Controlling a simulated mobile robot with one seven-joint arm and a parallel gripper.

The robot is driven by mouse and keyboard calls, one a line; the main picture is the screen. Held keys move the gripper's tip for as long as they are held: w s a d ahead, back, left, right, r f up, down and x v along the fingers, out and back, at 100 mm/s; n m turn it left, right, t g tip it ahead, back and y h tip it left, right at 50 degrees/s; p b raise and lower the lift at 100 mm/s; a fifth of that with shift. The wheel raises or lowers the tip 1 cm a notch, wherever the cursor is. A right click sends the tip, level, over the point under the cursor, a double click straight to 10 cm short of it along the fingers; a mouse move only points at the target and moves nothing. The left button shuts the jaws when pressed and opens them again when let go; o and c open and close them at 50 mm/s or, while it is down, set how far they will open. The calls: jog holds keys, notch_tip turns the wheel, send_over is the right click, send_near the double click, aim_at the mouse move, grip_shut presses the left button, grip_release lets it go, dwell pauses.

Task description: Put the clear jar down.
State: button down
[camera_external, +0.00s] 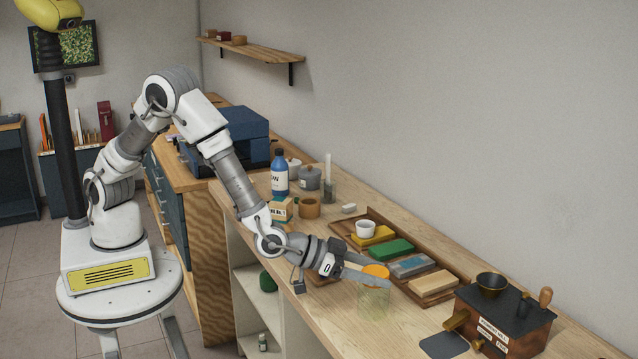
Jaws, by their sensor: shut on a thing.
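The clear jar (374,301) is see-through with an orange-yellow lid (376,271). It is upright at the front part of the wooden counter (335,315). My gripper (368,276) reaches it from the left and is shut on it near the lid. The grey fingers lie on either side of the jar's top. I cannot tell from this view whether the jar's bottom touches the counter or hangs just above it.
Behind the jar is a wooden tray (452,271) with several coloured blocks and a white cup (366,229). A dark-topped wooden box (503,314) with a brass bowl stands to the right. A blue bottle (280,174) stands farther back.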

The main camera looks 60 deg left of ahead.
aim_at(378, 290)
jog(key=shift+w+a+f, duration=0.15)
jog(key=shift+w+f, duration=0.1)
jog(key=shift+w, duration=0.2)
jog(key=shift+w+a+f, duration=0.15)
jog(key=shift+w+f, duration=0.05)
jog(key=shift+w, duration=0.2)
jog(key=shift+f, duration=2.05)
jog(key=shift+f, duration=0.15)
grip_release()
jog(key=v, duration=1.2)
jog(key=shift+a+b, duration=0.1)
jog(key=shift+b, duration=0.2)
